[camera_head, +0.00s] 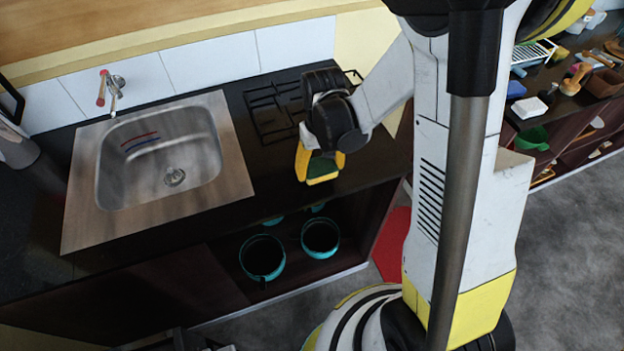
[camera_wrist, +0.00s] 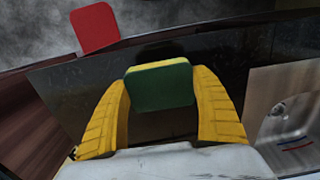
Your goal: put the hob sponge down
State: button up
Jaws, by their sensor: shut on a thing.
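The hob sponge (camera_wrist: 160,86) is green with a yellow layer and sits between the two yellow fingers of my gripper (camera_wrist: 163,98) in the wrist view. My gripper is shut on it. In the head view my gripper (camera_head: 320,163) is over the dark counter in front of the hob (camera_head: 272,108), with the sponge (camera_head: 321,169) low between its fingers. I cannot tell whether the sponge touches the counter. My arm hides part of the hob.
Two teal pots (camera_head: 262,257) stand on the shelf below the counter. A red item (camera_head: 391,244) is on the floor side. A cluttered shelf unit (camera_head: 580,110) stands at the right. Bare counter lies between sink and gripper.

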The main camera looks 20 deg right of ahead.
aim_at(310, 163)
jog(key=shift+w+a+f, duration=0.85)
jog(key=shift+w+a, duration=0.05)
jog(key=shift+a, duration=0.1)
jog(key=shift+f+b, duration=0.75)
jog(key=shift+f, duration=1.15)
jog(key=shift+f, duration=0.2)
jog(key=o, duration=1.4)
